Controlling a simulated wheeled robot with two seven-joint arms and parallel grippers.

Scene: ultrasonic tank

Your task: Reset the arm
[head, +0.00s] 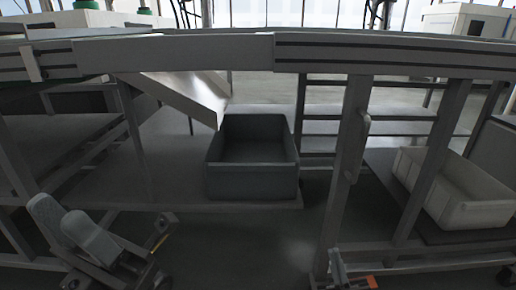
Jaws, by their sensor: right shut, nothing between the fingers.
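My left gripper (158,245) is at the lower left, at the end of my grey arm, in front of the lower shelf. It is small and dark here, and I cannot tell whether its fingers are apart. My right gripper (350,280) is at the bottom edge, right of centre, partly cut off by the frame. It is shut and empty, with an orange part beside it. Neither gripper visibly touches the bench frame or a bin.
A metal bench edge (220,52) crosses the view above both grippers. A grey post (348,165) rises behind the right gripper. An empty dark grey bin (252,182) sits on the lower shelf under a sloping metal chute (188,92). A white bin (470,214) stands at right.

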